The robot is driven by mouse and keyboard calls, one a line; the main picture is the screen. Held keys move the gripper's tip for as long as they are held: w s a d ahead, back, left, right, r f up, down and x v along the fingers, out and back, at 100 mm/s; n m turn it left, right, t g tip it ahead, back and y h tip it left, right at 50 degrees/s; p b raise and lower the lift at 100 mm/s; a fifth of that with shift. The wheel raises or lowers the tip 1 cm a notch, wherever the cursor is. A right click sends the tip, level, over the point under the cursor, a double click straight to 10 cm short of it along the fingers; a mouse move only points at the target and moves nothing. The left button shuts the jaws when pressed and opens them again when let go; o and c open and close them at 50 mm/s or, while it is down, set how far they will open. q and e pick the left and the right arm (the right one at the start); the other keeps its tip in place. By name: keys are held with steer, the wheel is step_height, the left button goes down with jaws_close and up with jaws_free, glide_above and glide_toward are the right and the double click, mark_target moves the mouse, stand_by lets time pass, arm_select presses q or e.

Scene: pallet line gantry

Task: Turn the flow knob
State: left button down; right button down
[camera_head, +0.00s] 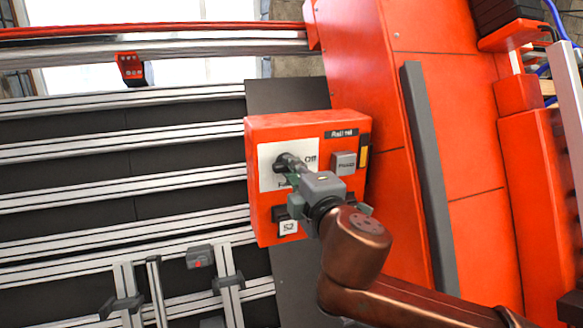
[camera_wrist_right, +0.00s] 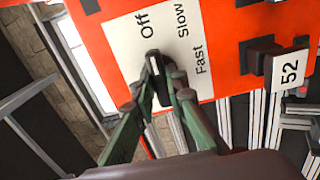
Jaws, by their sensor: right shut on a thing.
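The flow knob (camera_wrist_right: 153,62) is a small dark knob on a white plate (camera_wrist_right: 128,50) lettered Off, Slow and Fast. The plate is on the front of a red control box, and the lettering is turned sideways in the right wrist view. My right gripper (camera_wrist_right: 163,80) has its green-grey fingers shut on the knob. I cannot tell which label the knob points to. My left gripper is not in view.
The red control box (camera_head: 258,220) also carries a grey button (camera_head: 345,163) at right and a dark switch above a label reading 52 (camera_head: 288,228). Roller-like rails (camera_head: 110,150) run at left. A large red frame (camera_head: 440,60) with a grey bar (camera_head: 428,180) stands at right.

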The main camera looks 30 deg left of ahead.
steer(key=shift+f+n, duration=0.1)
steer(key=shift+n, duration=0.2)
steer(key=c, duration=1.9)
jaws_free()
steer(key=shift+c, duration=0.2)
steer(key=shift+s+d, duration=0.1)
steer(key=v, duration=1.1)
steer(key=shift+s+d, duration=0.25)
steer(key=shift+d, duration=0.05)
steer(key=shift+a, duration=0.1)
